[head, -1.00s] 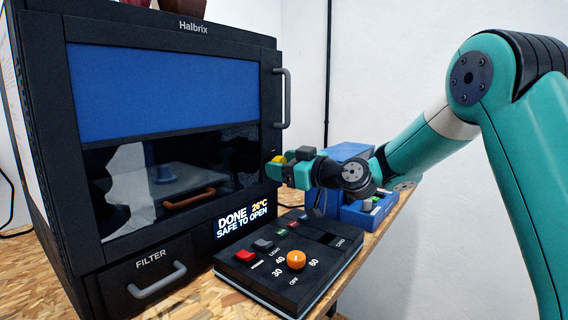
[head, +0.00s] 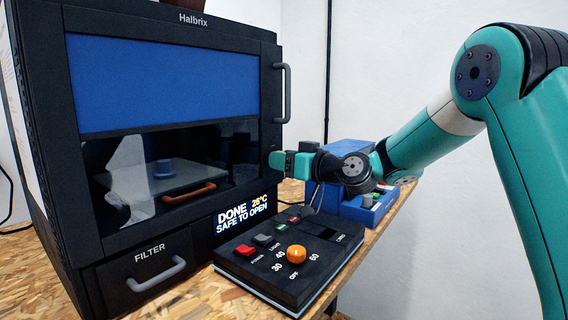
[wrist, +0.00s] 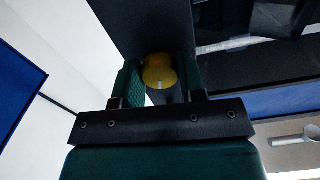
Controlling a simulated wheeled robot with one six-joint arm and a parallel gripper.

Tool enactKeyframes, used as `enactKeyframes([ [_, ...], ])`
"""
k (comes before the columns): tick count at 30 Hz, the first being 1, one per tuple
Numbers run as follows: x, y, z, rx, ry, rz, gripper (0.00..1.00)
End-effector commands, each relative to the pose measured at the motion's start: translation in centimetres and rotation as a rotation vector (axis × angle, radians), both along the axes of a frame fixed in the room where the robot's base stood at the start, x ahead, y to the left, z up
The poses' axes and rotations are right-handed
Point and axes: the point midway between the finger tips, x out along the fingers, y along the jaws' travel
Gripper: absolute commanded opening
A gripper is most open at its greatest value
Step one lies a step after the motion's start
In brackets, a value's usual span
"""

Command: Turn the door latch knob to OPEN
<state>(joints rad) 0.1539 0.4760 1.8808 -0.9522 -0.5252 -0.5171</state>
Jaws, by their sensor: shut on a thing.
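The door latch knob (wrist: 158,72) is yellow and round with a pale line across its face. It shows in the wrist view between the two green fingers of my gripper (wrist: 160,85), which is shut on it. In the head view my gripper (head: 276,162) is at the right edge of the printer door (head: 190,165), below the door handle (head: 282,95), and hides the knob. The latch's OPEN mark is not visible in either view. The door looks closed, and its screen (head: 243,215) reads "DONE 26°C SAFE TO OPEN".
A control panel (head: 325,262) with an orange dial (head: 296,254) and several coloured buttons lies on the bench below my gripper. A blue box (head: 350,152) stands behind my wrist. The filter drawer (head: 155,270) is at the lower left.

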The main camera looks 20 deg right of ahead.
Motion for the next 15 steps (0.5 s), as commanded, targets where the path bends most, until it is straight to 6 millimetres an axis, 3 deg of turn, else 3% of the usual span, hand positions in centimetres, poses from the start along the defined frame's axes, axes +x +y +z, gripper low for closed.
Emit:
enactKeyframes([
  [15, 0.03, -0.05, 0.09, 0.396, 0.287, -0.001, 0.14],
])
